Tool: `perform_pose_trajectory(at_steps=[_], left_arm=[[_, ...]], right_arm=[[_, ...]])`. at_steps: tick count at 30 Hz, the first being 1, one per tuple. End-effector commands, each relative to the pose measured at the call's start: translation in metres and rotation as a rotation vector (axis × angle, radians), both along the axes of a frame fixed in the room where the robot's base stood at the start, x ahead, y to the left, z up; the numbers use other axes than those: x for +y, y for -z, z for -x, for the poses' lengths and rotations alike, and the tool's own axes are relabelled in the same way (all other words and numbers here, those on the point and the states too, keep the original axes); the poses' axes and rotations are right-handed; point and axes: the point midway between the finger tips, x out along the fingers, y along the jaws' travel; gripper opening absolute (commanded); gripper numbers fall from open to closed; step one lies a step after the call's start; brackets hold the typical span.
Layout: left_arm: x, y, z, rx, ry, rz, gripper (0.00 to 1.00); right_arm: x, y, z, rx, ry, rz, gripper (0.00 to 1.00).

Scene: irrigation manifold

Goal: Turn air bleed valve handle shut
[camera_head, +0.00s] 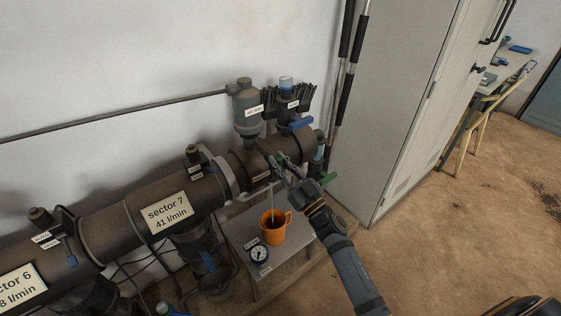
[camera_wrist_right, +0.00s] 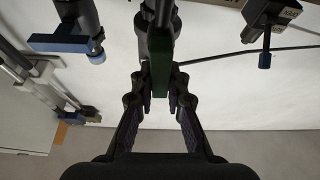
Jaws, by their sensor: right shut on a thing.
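My right gripper (camera_head: 277,164) reaches up to the dark pipe at its right end. In the right wrist view its fingers (camera_wrist_right: 160,97) are closed around the lower end of a dark green lever handle (camera_wrist_right: 161,62), which hangs down from a small dark valve body. In the head view the fingers largely hide this handle. A thin pale line drops from beside the gripper toward an orange mug (camera_head: 274,228); I cannot tell if it is water. My left gripper is out of view.
The mug stands on a grey stand (camera_head: 300,253) near a round gauge (camera_head: 259,255). Blue lever handles (camera_head: 301,124) sit close by on the pipe, and another green handle (camera_head: 328,178) is right of the gripper. A tall grey cabinet (camera_head: 390,100) stands to the right.

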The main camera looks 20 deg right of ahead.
Motion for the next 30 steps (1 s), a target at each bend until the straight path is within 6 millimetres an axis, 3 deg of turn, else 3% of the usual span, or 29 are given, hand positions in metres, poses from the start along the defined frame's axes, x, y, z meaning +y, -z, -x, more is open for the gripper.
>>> perform_pose_trajectory(at_steps=[30], left_arm=[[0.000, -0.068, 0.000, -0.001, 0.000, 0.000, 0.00]], right_arm=[[0.012, 0.005, 0.004, -0.311, -0.002, 0.863, 0.00]])
